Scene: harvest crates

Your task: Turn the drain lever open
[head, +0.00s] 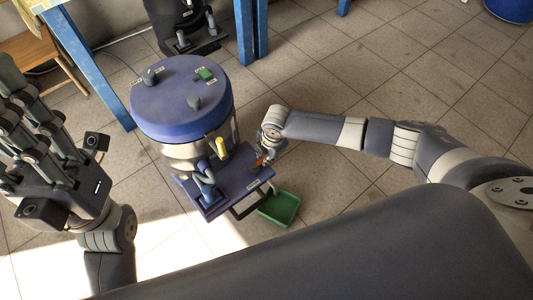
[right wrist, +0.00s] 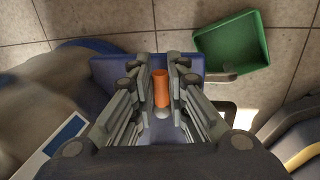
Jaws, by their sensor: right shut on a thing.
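The machine is a round drum with a blue lid (head: 181,92) and a metal side, on a blue base plate (head: 236,190). An orange lever grip (right wrist: 160,88), apparently the drain lever, stands over the blue base in the right wrist view. My right gripper (right wrist: 161,75) is shut on it, with one finger on each side. In the head view the right gripper (head: 264,152) is at the plate's right corner and mostly hides the lever. My left gripper (head: 22,85) is raised at the left edge, away from the machine; its finger opening is unclear.
A green tray (head: 279,209) lies on the floor beside the base. A blue-legged table (head: 88,62) is at upper left.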

